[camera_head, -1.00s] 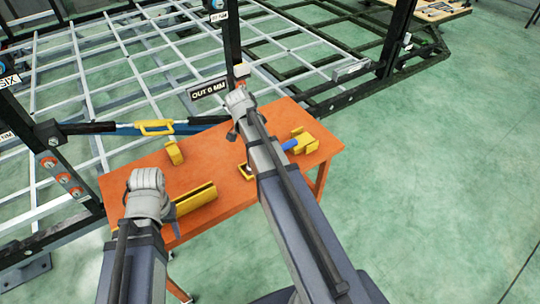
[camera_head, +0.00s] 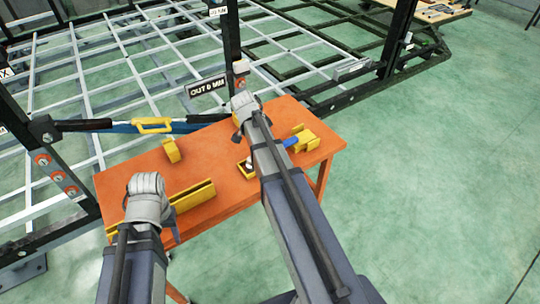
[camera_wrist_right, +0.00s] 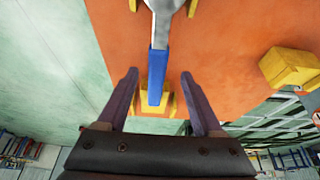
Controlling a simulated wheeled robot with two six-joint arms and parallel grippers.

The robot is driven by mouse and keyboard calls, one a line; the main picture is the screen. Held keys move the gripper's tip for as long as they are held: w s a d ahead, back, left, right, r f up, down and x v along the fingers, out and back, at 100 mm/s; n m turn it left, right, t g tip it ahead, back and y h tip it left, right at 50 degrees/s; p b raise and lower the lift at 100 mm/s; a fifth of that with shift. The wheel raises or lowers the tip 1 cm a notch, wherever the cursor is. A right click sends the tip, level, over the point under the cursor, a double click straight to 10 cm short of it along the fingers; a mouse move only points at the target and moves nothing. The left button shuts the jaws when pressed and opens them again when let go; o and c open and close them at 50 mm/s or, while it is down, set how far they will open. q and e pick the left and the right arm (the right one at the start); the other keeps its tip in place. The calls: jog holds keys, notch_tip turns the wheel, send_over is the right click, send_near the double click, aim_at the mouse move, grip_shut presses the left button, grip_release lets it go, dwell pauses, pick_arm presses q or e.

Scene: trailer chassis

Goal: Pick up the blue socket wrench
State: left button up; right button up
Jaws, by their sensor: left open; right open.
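The blue socket wrench (camera_wrist_right: 157,72) has a blue handle and a grey metal head. In the right wrist view it lies along yellow supports on the orange table (camera_wrist_right: 230,70). In the head view a blue piece of it (camera_head: 291,142) shows right of my right arm; the rest is hidden. My right gripper (camera_wrist_right: 160,76) is open, its two fingers spread to either side of the handle's lower end in that view, with visible gaps and no contact seen. My left gripper (camera_head: 172,228) is open near the table's left front; its fingers are mostly hidden by my arm.
Yellow holders stand on the table: a long one (camera_head: 195,196) beside my left arm, a small one (camera_head: 171,149) at the back left, and one (camera_head: 303,139) at the right. A dark trailer frame (camera_head: 232,45) rises behind the table. Green floor at right is clear.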

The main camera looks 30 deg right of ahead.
aim_at(289, 142)
jog(key=b+x, duration=0.2)
jog(key=x, duration=0.2)
jog(key=shift+s+a+b, duration=0.1)
jog(key=shift+s+b, duration=0.05)
jog(key=shift+b, duration=0.25)
jog(key=shift+r, duration=0.1)
jog(key=shift+c, duration=0.4)
grip_shut()
